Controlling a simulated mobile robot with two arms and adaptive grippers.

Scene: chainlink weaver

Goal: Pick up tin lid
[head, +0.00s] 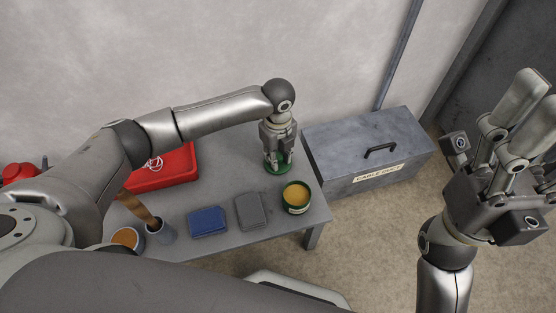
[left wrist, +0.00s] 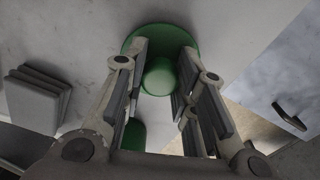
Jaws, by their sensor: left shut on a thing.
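The green tin lid (head: 285,168) is at the back right of the grey table, below my left gripper (head: 278,158). In the left wrist view the round lid (left wrist: 178,36) shows with a raised green knob (left wrist: 160,77) at its middle. My left gripper points down and is shut on the lid, its fingers on either side of the knob. I cannot tell whether the lid touches the table. An open green tin (head: 297,197) with yellow-orange contents stands just in front. My right gripper (head: 538,98) is raised at the far right, open and empty.
A grey sanding block or sponge (head: 251,210) and a blue box (head: 207,221) lie left of the tin. A cup with a brush (head: 160,232), an orange-filled pot (head: 127,238) and a red case (head: 165,170) stand further left. A grey metal chest (head: 345,185) stands right of the table.

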